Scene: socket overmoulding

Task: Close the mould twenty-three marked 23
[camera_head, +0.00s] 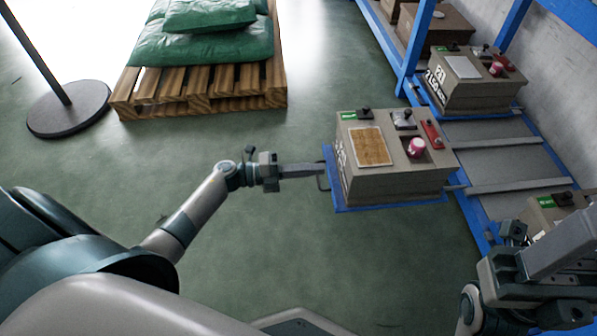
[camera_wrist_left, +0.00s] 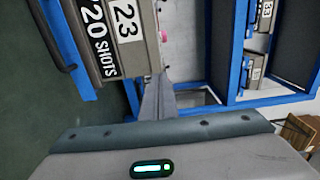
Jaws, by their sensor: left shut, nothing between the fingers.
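The mould twenty-three is a grey-brown box (camera_head: 390,180) on a blue pull-out tray (camera_head: 385,207), which juts out from the rack. A brown panel, a pink knob, a red part and a green tag show on its top. In the left wrist view its side plate (camera_wrist_left: 112,40) reads 23 and 20 SHOTS. My left gripper (camera_head: 316,170) is shut and empty, with its fingertips close to the tray's front edge and dark handle (camera_head: 322,180); I cannot tell whether they touch. In the left wrist view the fingers (camera_wrist_left: 158,98) point past the box's side. My right gripper (camera_head: 530,250) is at lower right, its fingers unclear.
The blue rack (camera_head: 412,55) holds other moulds, one (camera_head: 465,80) behind and one (camera_head: 550,212) near my right arm. A wooden pallet (camera_head: 200,85) with green sacks (camera_head: 205,42) and a round post base (camera_head: 68,108) stand at the left. The floor between is clear.

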